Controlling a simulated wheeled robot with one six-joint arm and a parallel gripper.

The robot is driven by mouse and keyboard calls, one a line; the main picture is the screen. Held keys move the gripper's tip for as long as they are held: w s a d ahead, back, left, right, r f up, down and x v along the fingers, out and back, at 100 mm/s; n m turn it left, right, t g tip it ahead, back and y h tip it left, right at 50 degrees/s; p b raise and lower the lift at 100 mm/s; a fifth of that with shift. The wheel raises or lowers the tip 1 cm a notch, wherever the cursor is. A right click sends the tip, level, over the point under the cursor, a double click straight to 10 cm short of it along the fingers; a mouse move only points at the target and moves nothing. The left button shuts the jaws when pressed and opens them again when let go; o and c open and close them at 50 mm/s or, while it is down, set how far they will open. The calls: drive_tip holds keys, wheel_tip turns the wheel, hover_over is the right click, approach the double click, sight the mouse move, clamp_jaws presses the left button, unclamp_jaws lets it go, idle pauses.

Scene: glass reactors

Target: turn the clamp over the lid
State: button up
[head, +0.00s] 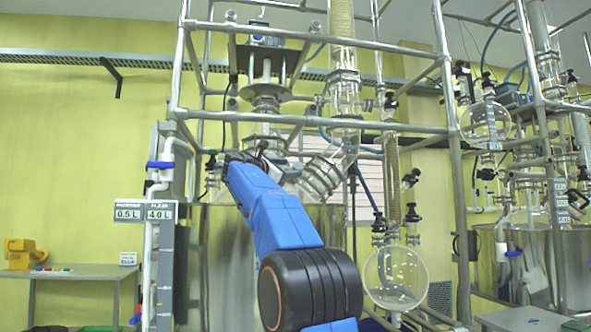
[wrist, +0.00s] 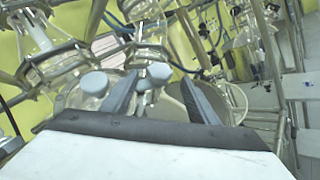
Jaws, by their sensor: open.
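In the wrist view my gripper (wrist: 160,78) is open, with its two dark fingers apart. A pale grey knob (wrist: 158,72) shows between the fingertips, and a second grey knob (wrist: 94,83) shows left of the left finger. They look like parts of the clamp, but I cannot tell its full shape or whether a finger touches it. The curved glass lid (wrist: 75,98) lies behind the fingers, partly hidden. In the head view my blue arm reaches to the top of the steel reactor vessel (head: 219,240) and hides the clamp.
A metal pipe frame (head: 178,70) surrounds the reactor. An angled glass neck (head: 322,175) stands close right of my gripper. A round glass flask (head: 395,278) hangs lower right. A second reactor (head: 530,250) stands at the right. A side table (head: 75,271) stands far left.

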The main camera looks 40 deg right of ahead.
drive_tip(key=v, duration=1)
drive_tip(key=shift+a, duration=0.4)
drive_tip(key=shift+s+f, duration=0.1)
drive_tip(key=shift+f, duration=0.1)
